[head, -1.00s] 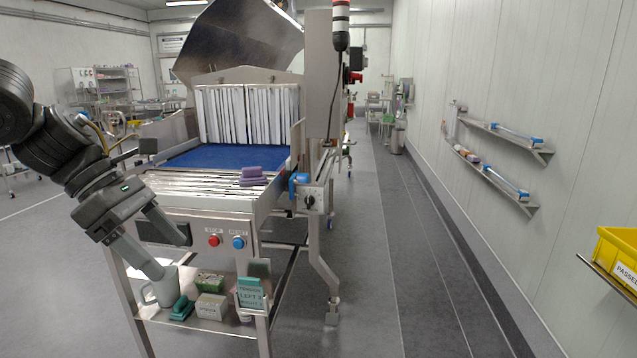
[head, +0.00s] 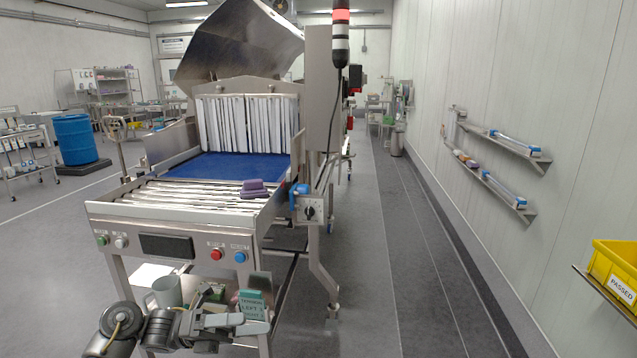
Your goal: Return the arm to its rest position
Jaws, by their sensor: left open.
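My left arm is low at the bottom of the head view, folded in front of the conveyor's lower shelf. Its gripper (head: 254,323) points to the right, with its jaws open and nothing seen between them. It is in front of the green and white card box (head: 251,304), partly covering the shelf items; I cannot tell whether it touches any. My right gripper is not in view.
A grey mug (head: 166,291) stands on the lower shelf. A yellow bin (head: 612,269) is at right. The aisle floor (head: 400,250) is clear.

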